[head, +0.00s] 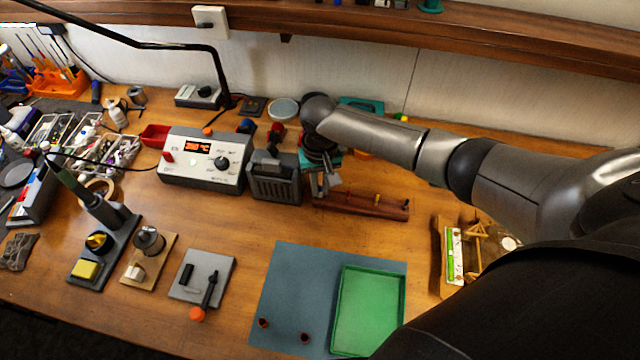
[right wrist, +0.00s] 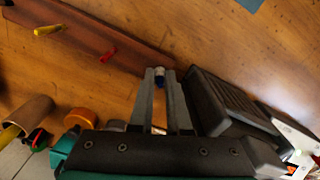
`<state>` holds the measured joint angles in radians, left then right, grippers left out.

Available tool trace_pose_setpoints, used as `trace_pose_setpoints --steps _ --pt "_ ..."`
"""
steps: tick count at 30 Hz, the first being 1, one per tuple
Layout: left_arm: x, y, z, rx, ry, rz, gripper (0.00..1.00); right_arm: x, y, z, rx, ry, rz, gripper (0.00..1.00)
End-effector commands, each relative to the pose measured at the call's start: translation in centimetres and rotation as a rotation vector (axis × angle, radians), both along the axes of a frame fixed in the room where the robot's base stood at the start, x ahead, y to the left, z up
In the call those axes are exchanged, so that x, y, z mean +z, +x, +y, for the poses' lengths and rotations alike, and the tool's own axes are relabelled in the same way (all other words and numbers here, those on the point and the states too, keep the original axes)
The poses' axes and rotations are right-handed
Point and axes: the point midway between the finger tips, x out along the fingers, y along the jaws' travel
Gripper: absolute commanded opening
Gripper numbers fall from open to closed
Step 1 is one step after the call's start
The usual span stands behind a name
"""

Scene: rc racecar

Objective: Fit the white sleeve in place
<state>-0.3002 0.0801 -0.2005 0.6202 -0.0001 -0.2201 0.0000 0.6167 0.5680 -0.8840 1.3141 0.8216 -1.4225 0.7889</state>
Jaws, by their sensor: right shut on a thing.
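My right gripper (head: 325,188) is low over the left end of a reddish-brown wooden rack (head: 355,203). In the right wrist view, its two fingers (right wrist: 160,85) are close together on a small blue-and-white piece (right wrist: 159,74) at their tips. The piece is too small to tell if its pale part is the white sleeve, and I cannot tell if it still touches the rack (right wrist: 85,25). A yellow-handled piece (right wrist: 47,30) and a red piece (right wrist: 108,55) stand along the rack. My left gripper is not in view.
A dark ribbed block (head: 274,187) stands close beside the gripper, with a grey control station (head: 205,158) to its left. In front lies a blue-grey mat (head: 290,270) with a green tray (head: 345,310). A wooden box (head: 437,255) is at right. Bare table lies between rack and mat.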

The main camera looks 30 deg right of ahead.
Motion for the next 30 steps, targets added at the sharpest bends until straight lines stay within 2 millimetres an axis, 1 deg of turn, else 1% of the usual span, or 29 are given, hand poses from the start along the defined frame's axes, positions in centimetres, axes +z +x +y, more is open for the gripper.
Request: trace_pose_setpoints --steps 4,5,13,14,19,24,26,30 --pt "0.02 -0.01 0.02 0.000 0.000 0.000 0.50 0.02 0.01 0.02 0.000 0.000 0.000 0.00" --pt "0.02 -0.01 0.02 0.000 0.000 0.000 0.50 0.02 0.01 0.02 0.000 0.001 0.000 0.17" --pt "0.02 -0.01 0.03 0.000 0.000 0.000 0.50 0.03 0.01 0.03 0.000 0.001 0.000 0.48" --pt "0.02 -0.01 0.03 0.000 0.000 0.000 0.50 0.03 0.01 0.03 0.000 0.001 0.000 0.50" --pt "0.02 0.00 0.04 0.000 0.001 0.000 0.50 0.03 0.01 0.03 0.000 0.001 0.000 0.50" --pt "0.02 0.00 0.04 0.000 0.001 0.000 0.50 0.03 0.01 0.02 0.000 0.001 0.000 0.69" --pt "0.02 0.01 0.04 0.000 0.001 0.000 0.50 0.03 0.02 0.03 0.000 0.001 0.000 0.75" --pt "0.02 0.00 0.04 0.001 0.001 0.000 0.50 0.03 0.02 0.05 0.000 0.001 0.000 0.75"
